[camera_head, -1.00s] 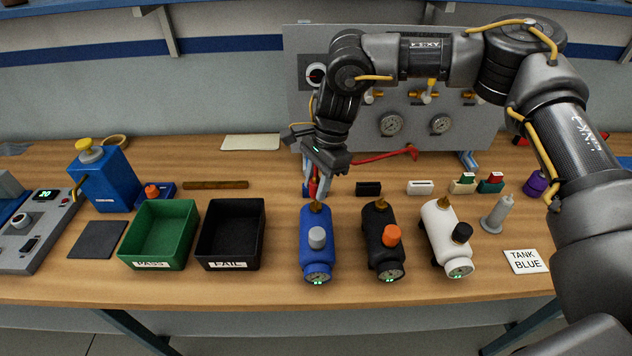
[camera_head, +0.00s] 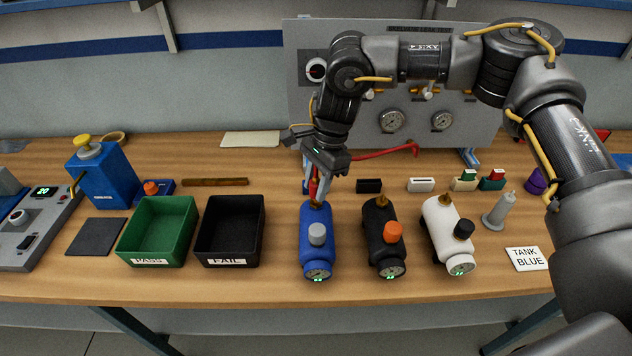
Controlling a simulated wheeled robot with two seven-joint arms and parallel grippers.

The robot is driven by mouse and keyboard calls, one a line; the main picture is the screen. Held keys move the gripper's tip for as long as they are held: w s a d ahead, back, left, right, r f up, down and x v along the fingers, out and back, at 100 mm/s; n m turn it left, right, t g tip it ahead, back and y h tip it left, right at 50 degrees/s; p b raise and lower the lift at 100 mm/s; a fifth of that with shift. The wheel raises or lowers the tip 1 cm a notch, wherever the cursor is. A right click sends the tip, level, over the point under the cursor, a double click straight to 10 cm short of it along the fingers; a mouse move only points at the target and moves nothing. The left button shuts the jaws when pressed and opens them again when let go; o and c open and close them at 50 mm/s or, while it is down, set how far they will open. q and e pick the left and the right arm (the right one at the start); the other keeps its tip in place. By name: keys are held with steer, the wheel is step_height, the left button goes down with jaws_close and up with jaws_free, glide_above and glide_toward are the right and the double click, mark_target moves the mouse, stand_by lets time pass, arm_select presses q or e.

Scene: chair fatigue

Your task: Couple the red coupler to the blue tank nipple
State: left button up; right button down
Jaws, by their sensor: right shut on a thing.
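My right gripper (camera_head: 316,183) is shut on the red coupler (camera_head: 314,188), just above the back end of the blue tank. The red hose (camera_head: 385,153) runs from behind the gripper to the right. The blue tank (camera_head: 312,238) lies on the table with a grey knob on top and a gauge at its front. Its brass nipple (camera_head: 317,205) shows just under the coupler; I cannot tell whether the two touch. The gripper fingers partly hide the coupler. My left gripper is not in view.
A black tank (camera_head: 383,239) and a white tank (camera_head: 446,238) stand to the right. A green tray (camera_head: 193,232) and a black tray (camera_head: 262,231) stand to the left. A card (camera_head: 527,259) reads "TANK BLUE". A grey panel (camera_head: 300,100) with gauges stands behind.

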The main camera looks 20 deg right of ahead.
steer(key=shift+b+x, duration=0.5)
steer(key=shift+x, duration=0.3)
steer(key=c, duration=0.9)
jaws_free()
steer(key=shift+d+r, duration=0.1)
steer(key=shift+d, duration=0.1)
steer(key=shift+c, duration=0.2)
steer(key=b+v, duration=0.2)
steer(key=v, duration=0.8)
steer(key=shift+r, duration=0.35)
steer(key=shift+w+d, duration=0.1)
